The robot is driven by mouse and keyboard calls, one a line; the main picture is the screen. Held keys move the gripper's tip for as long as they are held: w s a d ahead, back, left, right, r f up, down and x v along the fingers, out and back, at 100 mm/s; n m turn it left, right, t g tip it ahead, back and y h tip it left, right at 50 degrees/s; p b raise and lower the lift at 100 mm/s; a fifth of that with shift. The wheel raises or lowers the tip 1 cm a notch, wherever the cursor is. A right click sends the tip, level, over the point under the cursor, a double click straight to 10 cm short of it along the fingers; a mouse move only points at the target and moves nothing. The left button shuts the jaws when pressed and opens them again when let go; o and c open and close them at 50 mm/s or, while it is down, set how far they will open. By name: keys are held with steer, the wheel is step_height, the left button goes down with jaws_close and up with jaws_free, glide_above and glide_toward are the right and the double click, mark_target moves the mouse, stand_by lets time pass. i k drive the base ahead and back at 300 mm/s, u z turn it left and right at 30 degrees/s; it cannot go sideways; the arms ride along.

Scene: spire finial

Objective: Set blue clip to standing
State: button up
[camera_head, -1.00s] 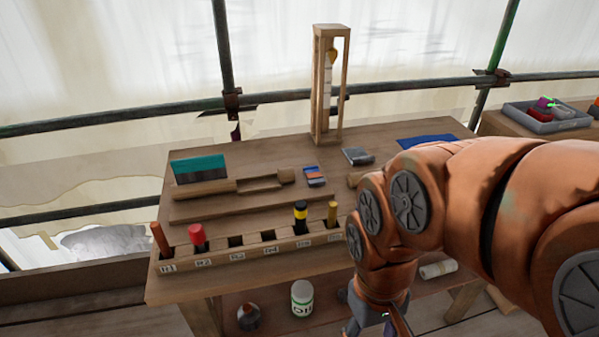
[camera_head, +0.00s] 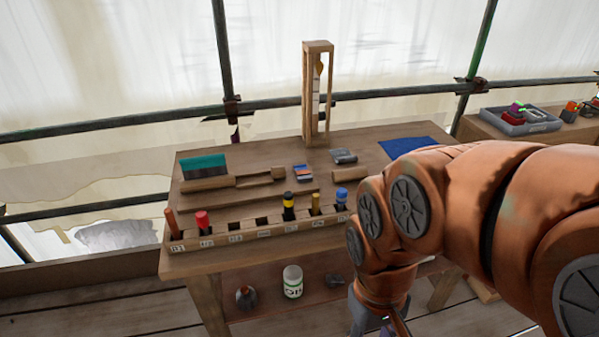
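I cannot pick out a blue clip for certain. A blue-topped piece (camera_head: 341,197) stands in the right end slot of the wooden rack (camera_head: 208,240), close to my arm in the picture. My gripper (camera_head: 378,322) is at the bottom edge, below my orange arm. Its fingertips are cut off, so its opening and anything in it are hidden. A small purple patch (camera_head: 388,329) shows beside it, and I cannot tell what it is.
The workbench (camera_head: 240,260) carries a wooden tower frame (camera_head: 306,95), a teal-topped comb-like tool (camera_head: 203,167) and a blue cloth (camera_head: 405,145). Its lower shelf holds a white jar (camera_head: 292,282). A grey tray (camera_head: 490,122) with small coloured items sits on the right bench.

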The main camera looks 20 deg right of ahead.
mark_target(301, 170)
steer(key=u, duration=0.05)
steer(key=k, duration=0.1)
steer(key=u, duration=1.85)
steer(key=i, duration=3.95)
steer(key=z, duration=4.5)
steer(key=i, duration=1)
steer(key=u, duration=0.05)
